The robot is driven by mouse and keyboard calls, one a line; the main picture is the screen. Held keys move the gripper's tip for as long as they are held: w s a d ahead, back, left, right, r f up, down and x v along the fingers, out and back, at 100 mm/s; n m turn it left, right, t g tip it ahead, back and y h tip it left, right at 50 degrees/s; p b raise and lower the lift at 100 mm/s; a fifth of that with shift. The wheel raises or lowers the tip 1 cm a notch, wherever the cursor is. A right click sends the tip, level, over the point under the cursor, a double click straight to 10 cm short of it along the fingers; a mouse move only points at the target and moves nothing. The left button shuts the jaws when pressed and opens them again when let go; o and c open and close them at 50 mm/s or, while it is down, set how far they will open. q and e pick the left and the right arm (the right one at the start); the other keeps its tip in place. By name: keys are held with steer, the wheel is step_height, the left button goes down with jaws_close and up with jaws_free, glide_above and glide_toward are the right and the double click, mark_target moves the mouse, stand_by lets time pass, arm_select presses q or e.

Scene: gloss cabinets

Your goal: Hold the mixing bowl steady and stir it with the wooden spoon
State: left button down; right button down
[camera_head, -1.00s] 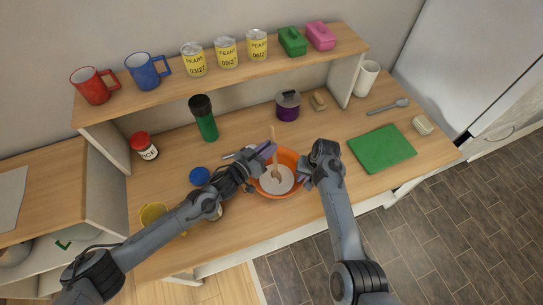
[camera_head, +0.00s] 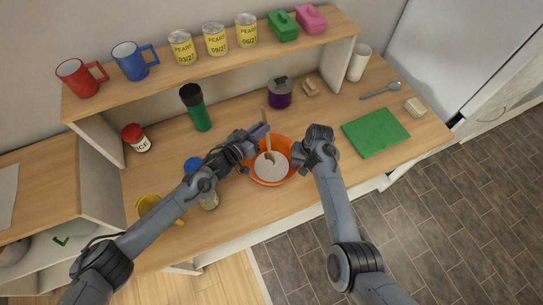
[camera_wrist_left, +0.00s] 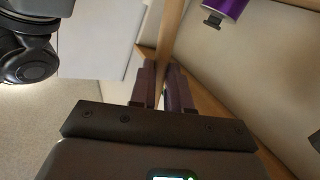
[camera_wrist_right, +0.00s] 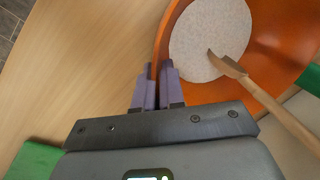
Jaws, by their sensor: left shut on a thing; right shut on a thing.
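The orange mixing bowl (camera_head: 272,179) stands upright on the wooden counter with a pale, flat mass inside; it also fills the upper right of the right wrist view (camera_wrist_right: 203,91). The wooden spoon (camera_head: 268,146) leans in the bowl, its head on the pale contents; it also shows in the right wrist view (camera_wrist_right: 268,98). My left gripper (camera_head: 260,132) is shut on the upper spoon handle, which runs up between its fingers in the left wrist view (camera_wrist_left: 173,32). My right gripper (camera_head: 300,157) is shut on the bowl's near-right rim, its fingertips (camera_wrist_right: 158,70) hiding the gripped part.
A green board (camera_head: 376,132) lies to the right. A purple pot (camera_head: 280,94) and a green bottle (camera_head: 199,112) stand behind. A jar (camera_head: 209,200), blue lid (camera_head: 193,163) and yellow cup (camera_head: 148,206) are near my left arm. A shelf with mugs and cans runs above.

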steer(key=shift+f, duration=0.1)
steer(key=shift+s, duration=0.1)
arm_select(q)
step_height(320, 180, up, 12)
steer(key=s, duration=0.2)
steer(key=shift+s+r, duration=0.2)
stand_by(1.0)
steer(key=shift+d, duration=0.1)
stand_by(0.7)
arm_select(e)
steer(key=c, duration=1.2)
jaws_free()
steer(key=shift+o, duration=0.2)
